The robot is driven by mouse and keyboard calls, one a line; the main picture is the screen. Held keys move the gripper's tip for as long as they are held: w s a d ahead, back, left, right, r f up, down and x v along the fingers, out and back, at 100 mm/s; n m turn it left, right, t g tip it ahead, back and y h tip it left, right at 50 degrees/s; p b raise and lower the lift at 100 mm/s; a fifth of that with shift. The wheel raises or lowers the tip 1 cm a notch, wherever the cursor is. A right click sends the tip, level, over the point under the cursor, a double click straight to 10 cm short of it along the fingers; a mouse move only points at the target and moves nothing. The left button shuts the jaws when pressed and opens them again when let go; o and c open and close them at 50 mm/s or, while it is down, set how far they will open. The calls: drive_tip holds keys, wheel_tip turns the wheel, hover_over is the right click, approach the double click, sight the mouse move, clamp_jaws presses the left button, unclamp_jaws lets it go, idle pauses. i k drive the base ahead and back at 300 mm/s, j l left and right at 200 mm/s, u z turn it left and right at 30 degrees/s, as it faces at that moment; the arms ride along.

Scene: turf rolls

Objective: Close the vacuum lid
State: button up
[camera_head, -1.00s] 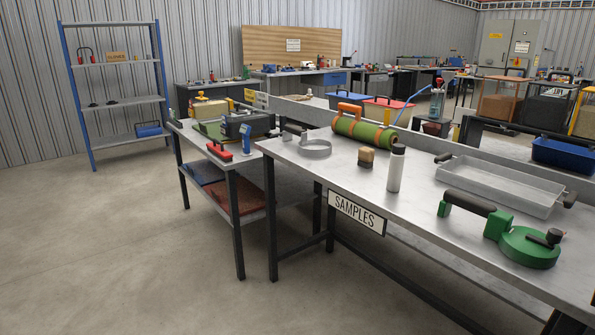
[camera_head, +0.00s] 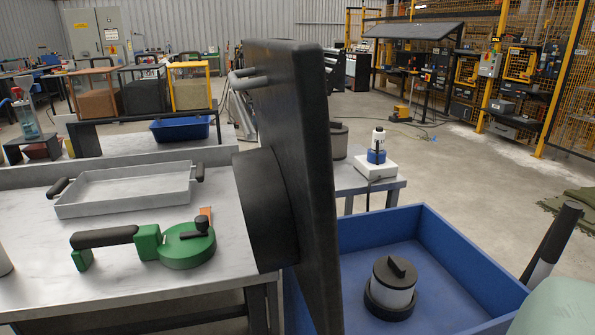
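The vacuum lid appears to be the large black slab (camera_head: 318,180) standing upright in the foreground of the head view. A thick black round housing (camera_head: 267,210) and a grey handle (camera_head: 248,80) stick out from its left side. To its right is an open blue tub (camera_head: 465,262), which looks like the vacuum's tank. A canister with a black ridged cap (camera_head: 394,270) stands inside it. The lid stands up at the tub's left side, so the tub is uncovered; the hinge cannot be made out. My gripper is not in view.
Left of the lid is a metal bench (camera_head: 130,240) with a grey tray (camera_head: 125,190) and a green round tool with a handle (camera_head: 187,245). A black-and-white tube (camera_head: 552,245) and a pale green shape (camera_head: 555,308) are at lower right. Open floor (camera_head: 440,160) lies beyond the tub.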

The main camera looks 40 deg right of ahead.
sight(285, 185)
drive_tip(key=i+j+z, duration=0.1)
drive_tip(key=z, duration=0.4)
drive_tip(key=i+j+z, duration=0.2)
drive_tip(key=z, duration=0.25)
drive_tip(key=i+j+z, duration=0.25)
drive_tip(key=z, duration=0.25)
drive_tip(key=k+j, duration=0.15)
drive_tip(key=k, duration=0.25)
drive_tip(key=k+j+z, duration=0.1)
drive_tip(key=k, duration=0.25)
